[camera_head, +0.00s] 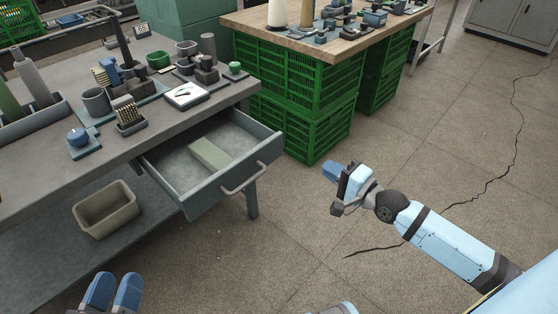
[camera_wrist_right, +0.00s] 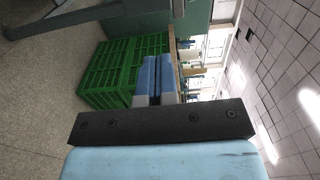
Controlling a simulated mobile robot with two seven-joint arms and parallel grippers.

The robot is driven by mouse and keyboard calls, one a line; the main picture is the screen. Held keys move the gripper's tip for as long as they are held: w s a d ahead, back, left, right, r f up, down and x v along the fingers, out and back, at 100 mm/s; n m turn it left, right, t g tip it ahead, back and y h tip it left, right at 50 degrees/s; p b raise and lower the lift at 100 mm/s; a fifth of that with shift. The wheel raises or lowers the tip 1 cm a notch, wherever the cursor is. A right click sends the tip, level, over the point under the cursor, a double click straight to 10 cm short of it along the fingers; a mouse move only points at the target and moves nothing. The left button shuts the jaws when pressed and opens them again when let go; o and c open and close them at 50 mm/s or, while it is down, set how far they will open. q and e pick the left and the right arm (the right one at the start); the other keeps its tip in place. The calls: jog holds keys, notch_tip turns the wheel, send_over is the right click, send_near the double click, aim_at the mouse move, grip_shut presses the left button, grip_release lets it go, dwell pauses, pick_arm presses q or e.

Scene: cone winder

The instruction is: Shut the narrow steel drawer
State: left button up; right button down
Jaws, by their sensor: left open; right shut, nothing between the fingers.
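The grey steel drawer (camera_head: 180,172) hangs open under the left workbench, pulled out toward the right. Its bar handle (camera_head: 246,179) is on the front panel. A pale green block (camera_head: 210,153) lies inside the drawer. My right gripper (camera_head: 329,171) is to the right of the drawer front, apart from it, over the floor. Its blue fingers are shut with nothing between them; they also show in the right wrist view (camera_wrist_right: 155,78). My left gripper (camera_head: 112,288) is at the bottom left edge, its two blue fingers apart and empty, clear of the drawer.
The workbench top (camera_head: 235,93) holds cups, small fixtures and trays. A beige bin (camera_head: 106,209) stands on the shelf below. Green crates (camera_head: 300,110) support a wooden table (camera_head: 345,45) behind the drawer. The floor on the right is open, with a crack.

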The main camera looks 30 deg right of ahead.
aim_at(282, 139)
jog(key=b+x, duration=0.2)
jog(key=x, duration=0.4)
jog(key=b+x, duration=0.2)
jog(key=x, duration=0.5)
jog(key=shift+f+b, duration=0.2)
jog(key=shift+b, duration=0.15)
jog(key=shift+w+a+r, duration=0.1)
jog(key=shift+w, duration=0.5)
pick_arm(q)
jog(key=shift+m+g, duration=0.7)
jog(key=shift+g, duration=0.2)
jog(key=f, duration=0.5)
jog(key=shift+w+f, duration=0.25)
jog(key=shift+f, duration=0.05)
